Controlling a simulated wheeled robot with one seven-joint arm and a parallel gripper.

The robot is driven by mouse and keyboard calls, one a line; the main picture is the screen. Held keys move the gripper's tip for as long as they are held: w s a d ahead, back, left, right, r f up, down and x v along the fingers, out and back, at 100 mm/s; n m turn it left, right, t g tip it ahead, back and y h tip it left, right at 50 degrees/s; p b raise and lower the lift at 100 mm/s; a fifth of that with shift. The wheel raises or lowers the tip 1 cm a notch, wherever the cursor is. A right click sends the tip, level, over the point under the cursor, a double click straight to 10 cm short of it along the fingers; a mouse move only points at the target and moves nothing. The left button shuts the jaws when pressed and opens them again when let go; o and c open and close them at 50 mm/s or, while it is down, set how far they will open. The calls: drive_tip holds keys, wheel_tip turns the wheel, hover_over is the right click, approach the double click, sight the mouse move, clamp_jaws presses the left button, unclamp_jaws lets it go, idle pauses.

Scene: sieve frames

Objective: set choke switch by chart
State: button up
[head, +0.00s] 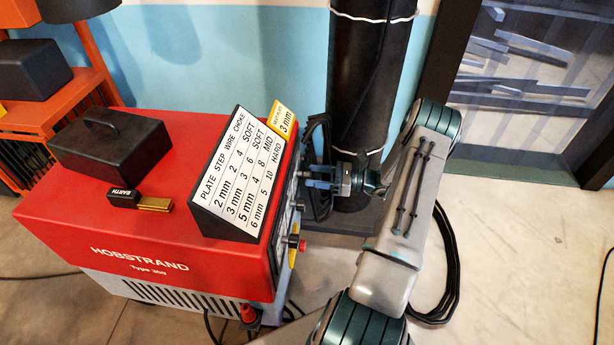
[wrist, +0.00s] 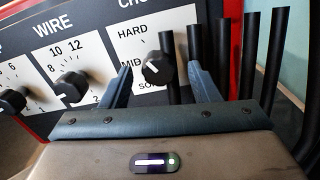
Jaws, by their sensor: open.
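The choke switch, a dark round knob (wrist: 159,66) with a white pointer line, is on a white panel marked HARD, MID and SOFT in the wrist view. Its line slants up-left, roughly between MID and HARD; the exact setting is hard to tell. My gripper (wrist: 161,73) is open, one finger on each side of the knob in the picture; I cannot tell whether they touch it. In the head view my gripper (head: 318,184) is at the machine's right-hand face. The chart (head: 236,178) on top pairs 2 mm and 3 mm with SOFT, 5 mm with MID, 6 mm with HARD. A yellow tag (head: 287,119) reads 3 mm.
The WIRE knob (wrist: 70,86) and another knob (wrist: 12,101) are left of the choke switch. Dark upright bars (wrist: 248,50) stand close on its right. The red machine (head: 120,225) carries a black box (head: 115,150). A dark column (head: 368,80) stands behind my gripper.

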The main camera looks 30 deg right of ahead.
drive_tip(key=shift+x, duration=1.35)
drive_tip(key=c, duration=1)
drive_tip(key=shift+o, duration=0.2)
